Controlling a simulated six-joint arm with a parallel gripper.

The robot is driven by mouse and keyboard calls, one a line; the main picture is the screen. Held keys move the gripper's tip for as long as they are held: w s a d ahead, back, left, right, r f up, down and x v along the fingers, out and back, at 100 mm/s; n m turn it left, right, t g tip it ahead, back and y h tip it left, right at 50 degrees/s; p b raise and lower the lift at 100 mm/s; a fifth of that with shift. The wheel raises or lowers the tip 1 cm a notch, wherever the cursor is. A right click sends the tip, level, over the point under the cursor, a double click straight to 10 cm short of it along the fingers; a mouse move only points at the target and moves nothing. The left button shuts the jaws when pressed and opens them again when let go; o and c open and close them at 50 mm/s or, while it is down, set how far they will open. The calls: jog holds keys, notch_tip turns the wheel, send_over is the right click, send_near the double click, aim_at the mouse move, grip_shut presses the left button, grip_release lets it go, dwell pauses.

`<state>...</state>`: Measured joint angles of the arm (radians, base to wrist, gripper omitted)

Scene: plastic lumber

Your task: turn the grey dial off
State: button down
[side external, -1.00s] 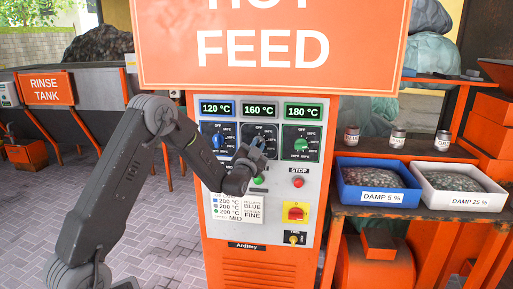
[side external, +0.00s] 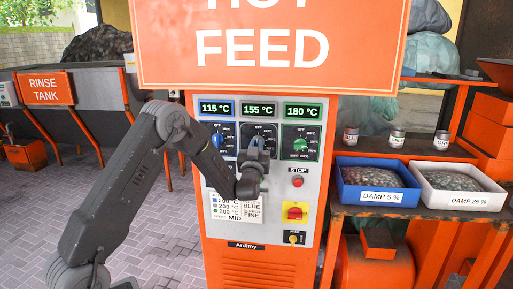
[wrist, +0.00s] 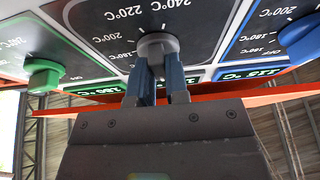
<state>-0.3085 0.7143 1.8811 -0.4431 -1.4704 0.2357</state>
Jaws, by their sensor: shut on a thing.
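The grey dial (wrist: 157,44) is the middle of three dials on the feed panel. In the wrist view, which is tipped over, the two fingers of my gripper (wrist: 159,68) sit on either side of its knob and are shut on it. In the side view my gripper (side external: 256,150) covers most of the dial from the front. The display above it (side external: 260,111) reads 155 °C. I cannot tell exactly where the dial points.
A blue dial (side external: 217,140) under a 115 °C display sits left of the grey one, and a green dial (side external: 300,144) under 180 °C sits right. A red stop button (side external: 297,182) and a red-yellow switch (side external: 295,212) are lower right. An orange sign (side external: 235,75) overhangs the panel.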

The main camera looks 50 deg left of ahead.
jog(key=shift+r, duration=0.2)
jog(key=c, duration=1.1)
grip_release()
jog(key=shift+a, duration=0.15)
jog(key=shift+f, duration=0.1)
jog(key=v, duration=1.4)
jog(key=shift+w, duration=0.15)
